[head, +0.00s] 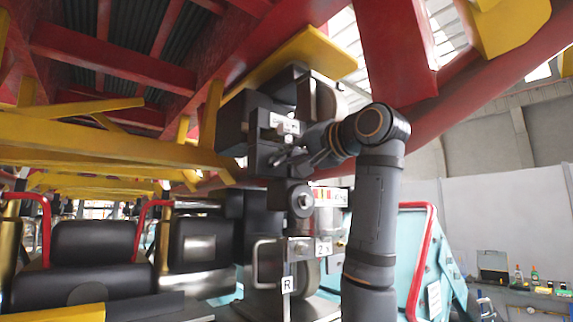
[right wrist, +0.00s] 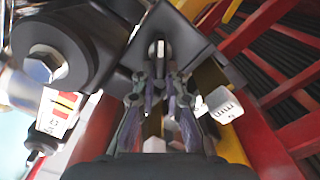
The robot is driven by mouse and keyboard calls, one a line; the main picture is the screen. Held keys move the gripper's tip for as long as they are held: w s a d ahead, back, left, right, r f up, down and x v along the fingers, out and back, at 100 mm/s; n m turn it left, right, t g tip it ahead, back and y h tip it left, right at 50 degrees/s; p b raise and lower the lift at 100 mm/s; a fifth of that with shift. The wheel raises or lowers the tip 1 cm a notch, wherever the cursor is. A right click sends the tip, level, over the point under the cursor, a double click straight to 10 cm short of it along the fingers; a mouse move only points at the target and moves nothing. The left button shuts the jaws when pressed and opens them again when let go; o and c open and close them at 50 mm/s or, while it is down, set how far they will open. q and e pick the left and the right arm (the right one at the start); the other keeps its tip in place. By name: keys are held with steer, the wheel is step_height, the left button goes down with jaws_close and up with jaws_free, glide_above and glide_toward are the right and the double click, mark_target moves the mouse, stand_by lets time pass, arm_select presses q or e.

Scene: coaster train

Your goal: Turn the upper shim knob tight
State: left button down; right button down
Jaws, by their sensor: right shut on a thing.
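My right gripper (head: 286,158) reaches in from the right to the upper part of a black wheel assembly (head: 262,135). In the right wrist view its two fingers (right wrist: 162,62) are closed together on a small part, which I take to be the upper shim knob (right wrist: 160,48), in front of a dark plate. The fingers hide most of the knob, and its turn angle cannot be read. A white numbered tag (head: 285,124) sits just above the gripper. My left gripper is not in view.
Below the gripper are a round black boss with a hex nut (head: 302,200), a red-yellow scale label (head: 328,197) and a tag marked 2 (head: 323,247). Yellow beams (head: 110,135) and red rails (head: 430,105) crowd above. Black seats (head: 98,255) stand left.

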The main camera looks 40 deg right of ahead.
steer(key=shift+d+f+m+b, duration=0.1)
steer(key=shift+f+m+b, duration=0.15)
steer(key=shift+m+b, duration=0.75)
steer(key=shift+d+f+m+b, duration=0.15)
steer(key=shift+m+b, duration=0.35)
steer(key=shift+m, duration=0.95)
steer(key=shift+a+f+m+b, duration=0.1)
steer(key=shift+f+m+b, duration=0.2)
steer(key=shift+m+b, duration=0.7)
steer(key=shift+m, duration=0.45)
steer(key=c, duration=1.4)
jaws_free()
steer(key=shift+d, duration=0.1)
steer(key=shift+s, duration=0.1)
steer(key=s, duration=1.1)
steer(key=shift+s+d, duration=0.4)
steer(key=shift+d, duration=0.05)
